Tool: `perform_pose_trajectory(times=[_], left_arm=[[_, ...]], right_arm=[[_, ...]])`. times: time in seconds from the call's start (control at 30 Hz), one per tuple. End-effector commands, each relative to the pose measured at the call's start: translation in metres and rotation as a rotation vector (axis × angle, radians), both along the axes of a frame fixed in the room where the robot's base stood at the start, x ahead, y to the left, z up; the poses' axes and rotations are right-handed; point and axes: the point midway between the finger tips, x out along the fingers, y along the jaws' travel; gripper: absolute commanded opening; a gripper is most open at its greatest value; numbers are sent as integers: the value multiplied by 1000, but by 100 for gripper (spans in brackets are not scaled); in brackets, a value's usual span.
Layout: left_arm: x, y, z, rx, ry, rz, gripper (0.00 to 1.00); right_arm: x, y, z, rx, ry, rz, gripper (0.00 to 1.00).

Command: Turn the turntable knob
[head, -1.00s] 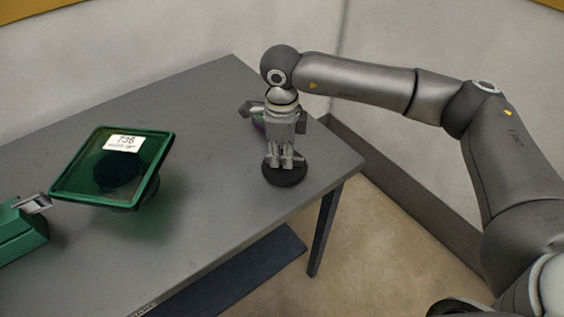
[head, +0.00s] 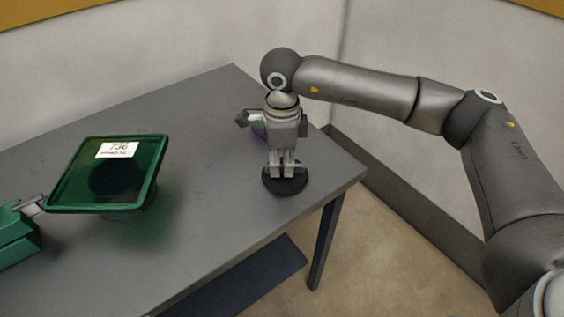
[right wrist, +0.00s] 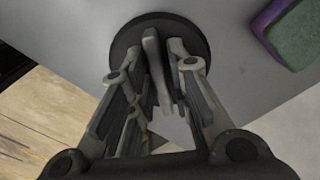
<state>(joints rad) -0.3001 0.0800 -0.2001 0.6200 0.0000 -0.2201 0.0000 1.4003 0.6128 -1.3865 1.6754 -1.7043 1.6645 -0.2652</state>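The turntable knob (head: 285,186) is a dark round disc on the table near its right end. In the right wrist view it shows as a black disc (right wrist: 196,40) with a raised upright fin (right wrist: 154,60). My right gripper (head: 286,172) points down over the knob, with the fin between its nearly closed fingers (right wrist: 160,75); exact contact is hard to see. A green square tray (head: 70,188) with a white label reading 736 sits on a round dark base at the left of the table. My left gripper is out of view.
A green block with a grey metal piece (head: 18,235) stands at the table's left. A purple and green sponge-like block (right wrist: 296,35) lies close to the knob, partly behind my right gripper in the head view. The table (head: 195,135) is otherwise largely clear.

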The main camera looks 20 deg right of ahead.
Motion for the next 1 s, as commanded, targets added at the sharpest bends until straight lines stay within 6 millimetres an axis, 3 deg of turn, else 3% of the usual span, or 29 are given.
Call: perform_pose_trajectory(times=[0.07,0.47,1.0], left_arm=[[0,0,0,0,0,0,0],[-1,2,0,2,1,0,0],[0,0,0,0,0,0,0]], right_arm=[[0,0,-1,0,2,0,32],[-1,0,4,-2,3,0,32],[0,0,104,-2,1,-1,32]])
